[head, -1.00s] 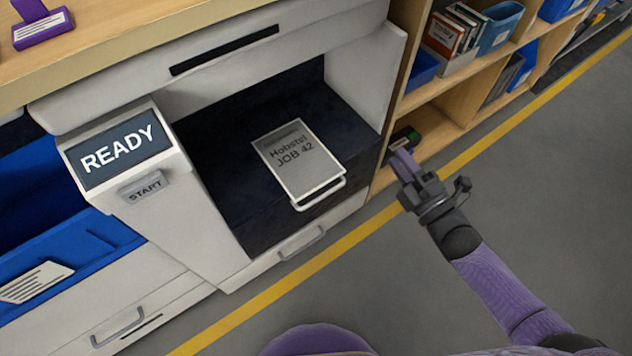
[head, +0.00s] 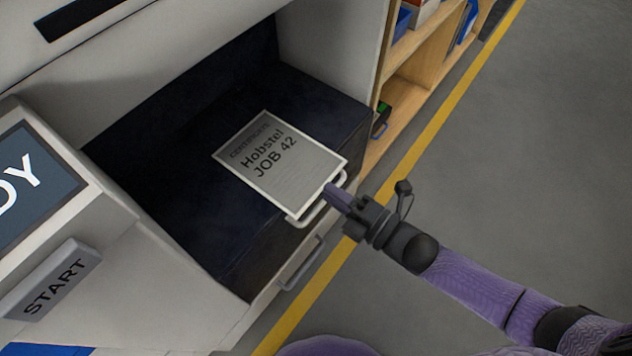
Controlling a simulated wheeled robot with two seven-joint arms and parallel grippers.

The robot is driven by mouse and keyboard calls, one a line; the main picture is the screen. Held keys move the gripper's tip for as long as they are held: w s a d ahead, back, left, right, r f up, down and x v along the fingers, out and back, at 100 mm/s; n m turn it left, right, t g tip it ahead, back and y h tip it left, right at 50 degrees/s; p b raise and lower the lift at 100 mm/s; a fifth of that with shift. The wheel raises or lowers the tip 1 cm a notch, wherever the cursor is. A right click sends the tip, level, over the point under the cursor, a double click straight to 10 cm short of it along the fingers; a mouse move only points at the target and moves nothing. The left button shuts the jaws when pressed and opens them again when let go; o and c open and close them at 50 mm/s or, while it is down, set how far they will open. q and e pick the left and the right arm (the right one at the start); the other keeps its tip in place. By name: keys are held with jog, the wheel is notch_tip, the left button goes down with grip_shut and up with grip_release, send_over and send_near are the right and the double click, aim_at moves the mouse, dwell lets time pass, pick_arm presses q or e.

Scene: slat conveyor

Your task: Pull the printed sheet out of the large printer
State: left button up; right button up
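The printed sheet (head: 268,165), grey-white with "Hobstel JOB 42" on it, lies flat in the dark opening of the large printer (head: 190,32). A pale loop-shaped handle (head: 303,220) shows at the sheet's front edge. My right gripper (head: 330,196) is at this front edge, its purple fingertips over or beside the handle. I cannot tell whether they touch it, or whether the fingers are open or closed. My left gripper is out of view.
The printer's START button (head: 62,280) and partly cut-off screen (head: 32,190) are at the left. A drawer handle (head: 302,263) sits below the opening. A wooden shelf (head: 405,75) stands right of the printer. The floor beyond the yellow line (head: 425,140) is clear.

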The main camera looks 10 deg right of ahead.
jog(key=shift+x, duration=1)
jog(key=shift+c, duration=0.2)
grip_shut()
